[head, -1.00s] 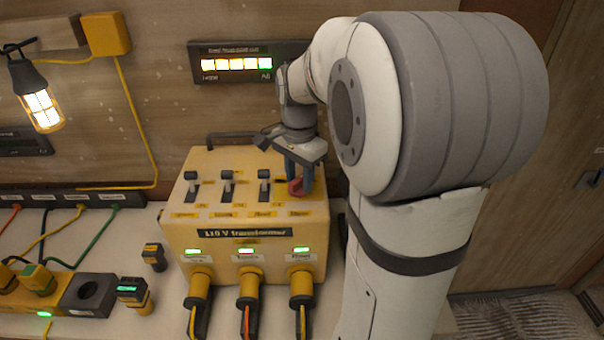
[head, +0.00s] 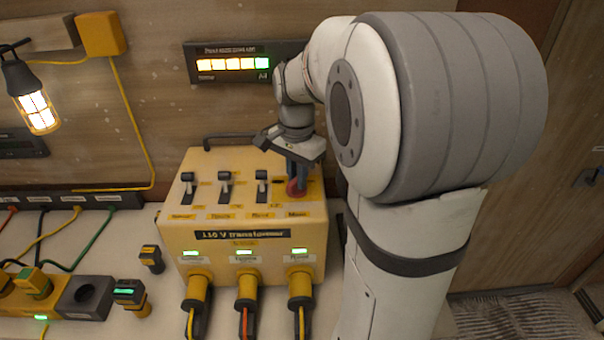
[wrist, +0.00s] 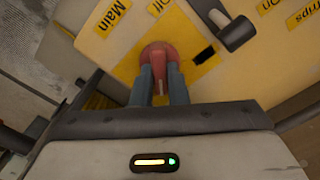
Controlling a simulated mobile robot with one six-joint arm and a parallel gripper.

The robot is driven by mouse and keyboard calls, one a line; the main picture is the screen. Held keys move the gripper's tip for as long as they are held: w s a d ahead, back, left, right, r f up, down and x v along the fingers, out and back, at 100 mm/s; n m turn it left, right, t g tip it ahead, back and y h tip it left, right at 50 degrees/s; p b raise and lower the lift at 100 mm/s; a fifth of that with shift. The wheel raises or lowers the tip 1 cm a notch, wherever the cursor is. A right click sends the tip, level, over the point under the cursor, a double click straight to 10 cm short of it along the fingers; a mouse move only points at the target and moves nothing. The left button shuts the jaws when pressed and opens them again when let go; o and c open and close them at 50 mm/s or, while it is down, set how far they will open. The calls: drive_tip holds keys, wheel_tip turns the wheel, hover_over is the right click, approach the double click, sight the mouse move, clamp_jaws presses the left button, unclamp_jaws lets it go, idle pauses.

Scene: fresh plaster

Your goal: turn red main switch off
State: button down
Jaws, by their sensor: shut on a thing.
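The red main switch (wrist: 160,62) is a round red knob on the top face of the yellow transformer box, beside the "Main" label (wrist: 114,14). In the head view the red switch (head: 293,188) shows at the top right of the yellow transformer (head: 218,255), mostly hidden by my gripper. My gripper (wrist: 160,85) is over the knob, with its two blue-grey fingers shut on the knob's raised grip. It also shows in the head view (head: 299,178), reaching down from above.
Three dark lever switches stand left of the knob, one a dark lever (head: 262,185). Three lit green lamps and yellow plugs (head: 247,285) line the box front. A wall panel (head: 245,62) has lit bars. A black handle (head: 230,138) rises behind the box.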

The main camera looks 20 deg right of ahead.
drive_tip(key=n, duration=0.4)
drive_tip(key=shift+s+a+f, duration=0.15)
drive_tip(key=shift+s+f, duration=0.1)
drive_tip(key=n+b, duration=0.1)
drive_tip(key=n, duration=0.3)
drive_tip(key=shift+n, duration=0.4)
drive_tip(key=n, duration=0.4)
drive_tip(key=shift+n, duration=2.1)
drive_tip(key=shift+r, duration=0.1)
drive_tip(key=c, duration=1.6)
unclamp_jaws()
drive_tip(key=shift+s+r, duration=0.1)
drive_tip(key=shift+s, duration=0.05)
drive_tip(key=shift+o, duration=0.8)
